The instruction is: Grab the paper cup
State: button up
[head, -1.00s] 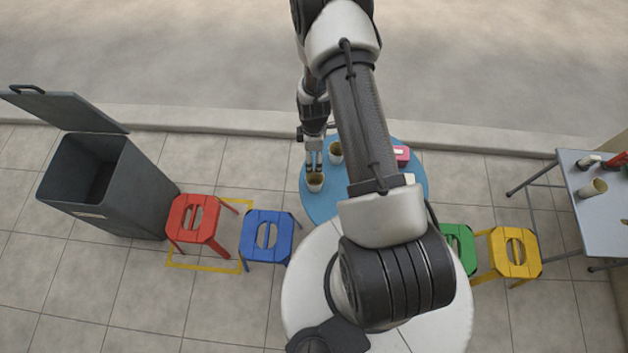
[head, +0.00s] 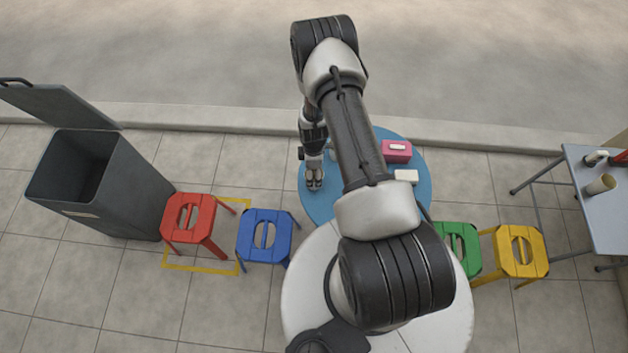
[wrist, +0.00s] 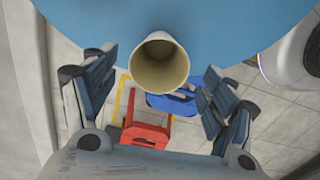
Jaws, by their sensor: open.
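A paper cup (wrist: 160,62) stands on the round blue table (wrist: 230,25). The wrist view looks into its open, empty-looking mouth. My gripper (head: 314,182) is over the left part of the blue table, and in the head view it largely covers the cup. In the wrist view its two fingers are spread wide, one on each side of the cup, with gaps between. I cannot tell how deep the cup sits between the fingertips. My arm hides part of the table.
A pink box (head: 397,151) and a white box (head: 406,176) lie on the blue table. Red (head: 189,222), blue (head: 264,236), green (head: 460,245) and yellow (head: 520,250) stools stand around.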

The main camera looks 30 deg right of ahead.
aim_at(314, 175)
notch_tip(314, 175, down, 4)
jog(key=shift+r+b, duration=0.1)
jog(key=shift+b, duration=0.55)
jog(key=shift+r, duration=0.1)
jog(key=shift+c, duration=0.5)
jog(key=c, duration=0.8)
